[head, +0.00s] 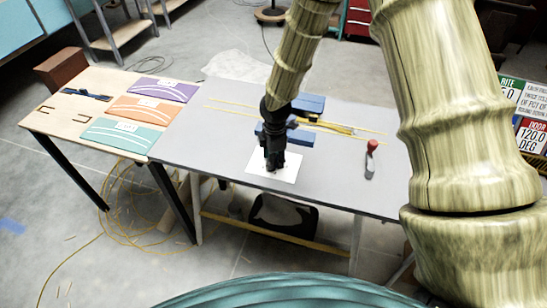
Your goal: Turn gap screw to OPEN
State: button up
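My gripper (273,162) is black and points down over the grey table, above or touching a white sheet (291,169). Its fingers are too small and dark to tell whether they are open or shut, or whether they hold anything. I cannot make out a gap screw or an OPEN mark; either may be hidden by my gripper or too small to see. Just behind my gripper are blue blocks (309,103) with yellow strips (335,127) running between them. A small upright piece with a red knob (372,145) stands to the right on the table.
The grey table (335,180) has free room around the sheet. A wooden table (70,115) on the left bears purple, orange and teal panels (122,134). Signs (530,115) stand at the right. Yellow cable (120,200) and a black bin-like object (283,215) lie below.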

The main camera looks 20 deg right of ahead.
jog(key=shift+o, duration=1.3)
notch_tip(320, 180, up, 12)
jog(key=shift+s, duration=0.4)
